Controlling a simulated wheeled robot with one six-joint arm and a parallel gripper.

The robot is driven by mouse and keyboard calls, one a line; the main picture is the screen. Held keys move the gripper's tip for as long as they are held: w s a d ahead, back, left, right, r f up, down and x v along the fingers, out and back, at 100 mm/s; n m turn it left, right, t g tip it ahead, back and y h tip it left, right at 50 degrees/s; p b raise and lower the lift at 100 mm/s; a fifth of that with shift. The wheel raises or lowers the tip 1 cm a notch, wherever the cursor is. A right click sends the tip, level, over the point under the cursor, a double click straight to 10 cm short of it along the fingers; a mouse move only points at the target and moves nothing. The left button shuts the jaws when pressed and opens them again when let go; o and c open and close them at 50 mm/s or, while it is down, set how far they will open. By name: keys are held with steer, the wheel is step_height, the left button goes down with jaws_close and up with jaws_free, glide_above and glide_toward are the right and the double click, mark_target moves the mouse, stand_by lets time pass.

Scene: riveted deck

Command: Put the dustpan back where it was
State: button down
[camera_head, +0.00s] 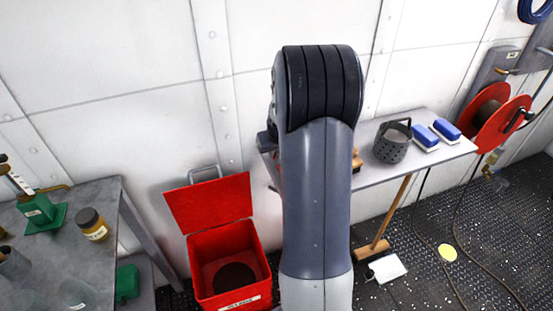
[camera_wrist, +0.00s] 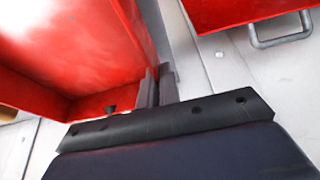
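A large red thing with folded walls, which looks like the dustpan (camera_wrist: 60,85), fills the left of the wrist view, very close to the camera. My gripper (camera_wrist: 158,88) shows there as narrow grey fingers close together at the edge of this red thing, and they appear shut on it. The exact grip is partly hidden. In the head view my arm hides the gripper and nearly all of the red thing. A small flat white thing (camera_head: 387,268) lies on the floor by a broom; I cannot tell what it is.
A red bin (camera_head: 255,268) stands against the wall, its lid (camera_head: 210,203) open. A grey bench (camera_head: 430,165) holds a perforated bucket (camera_head: 392,147) and two blue-backed brushes. A broom (camera_head: 388,218) leans on it. A table (camera_head: 70,235) stands left. Hoses cross the right floor.

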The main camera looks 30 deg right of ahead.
steer(key=shift+f, duration=1.7)
steer(key=shift+f, duration=0.15)
steer(key=c, duration=1.6)
jaws_free()
steer(key=shift+c, duration=0.2)
steer(key=shift+s+r, duration=0.15)
steer(key=shift+r, duration=0.5)
steer(key=v, duration=1.1)
steer(key=shift+s, duration=0.1)
